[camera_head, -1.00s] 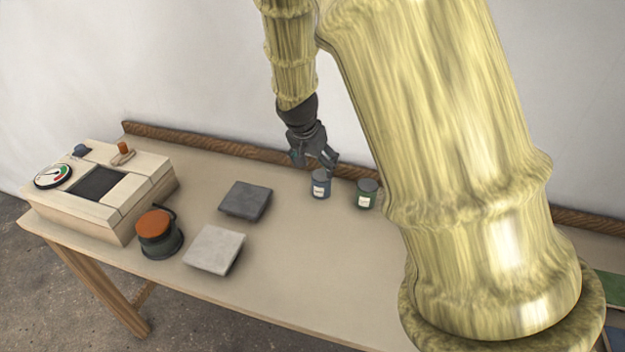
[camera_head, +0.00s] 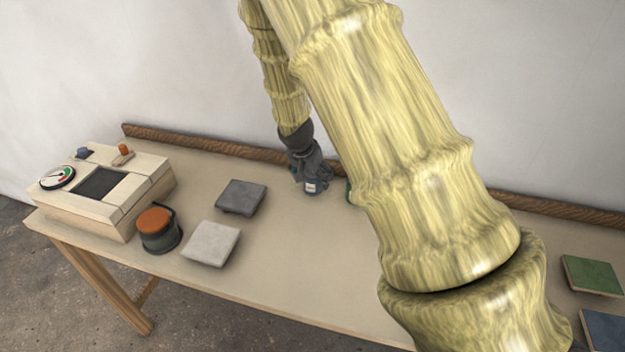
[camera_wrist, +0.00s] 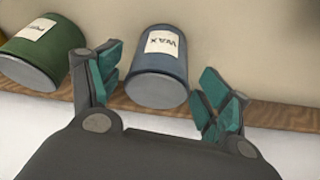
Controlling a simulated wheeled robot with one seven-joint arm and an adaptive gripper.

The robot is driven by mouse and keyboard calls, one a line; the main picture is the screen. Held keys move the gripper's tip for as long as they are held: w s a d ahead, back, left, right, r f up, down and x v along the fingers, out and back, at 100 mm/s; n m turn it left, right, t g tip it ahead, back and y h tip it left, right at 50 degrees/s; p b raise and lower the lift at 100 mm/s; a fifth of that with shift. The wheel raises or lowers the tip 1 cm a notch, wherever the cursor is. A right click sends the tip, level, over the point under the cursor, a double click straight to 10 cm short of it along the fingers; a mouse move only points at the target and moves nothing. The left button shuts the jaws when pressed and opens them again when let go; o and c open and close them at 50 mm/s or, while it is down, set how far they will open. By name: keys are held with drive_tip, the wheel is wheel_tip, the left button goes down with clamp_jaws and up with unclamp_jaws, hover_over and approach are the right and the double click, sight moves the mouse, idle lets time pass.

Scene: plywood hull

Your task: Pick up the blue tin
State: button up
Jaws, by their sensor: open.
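The blue tin (camera_head: 312,187) stands on the table near the back ledge, partly hidden by my gripper in the head view. In the wrist view the blue tin (camera_wrist: 161,68) has a white label reading WAX and lies between the tips of my open fingers. My gripper (camera_head: 311,181) is low over the tin, and its teal-padded fingers (camera_wrist: 158,88) are spread to either side of it. I see no finger closed on the tin.
A green tin (camera_wrist: 45,52) stands just left of the blue tin in the wrist view; my arm mostly hides it in the head view. A dark grey tile (camera_head: 241,196), a light grey tile (camera_head: 211,243), an orange-topped pot (camera_head: 157,229) and a gauge box (camera_head: 100,190) stand further left.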

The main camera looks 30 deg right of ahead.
drive_tip(key=shift+w+f, duration=0.1)
drive_tip(key=shift+f, duration=0.05)
drive_tip(key=shift+s+r, duration=0.25)
drive_tip(key=shift+s, duration=0.05)
drive_tip(key=shift+w+f, duration=0.15)
drive_tip(key=c, duration=1.3)
drive_tip(key=shift+o, duration=0.2)
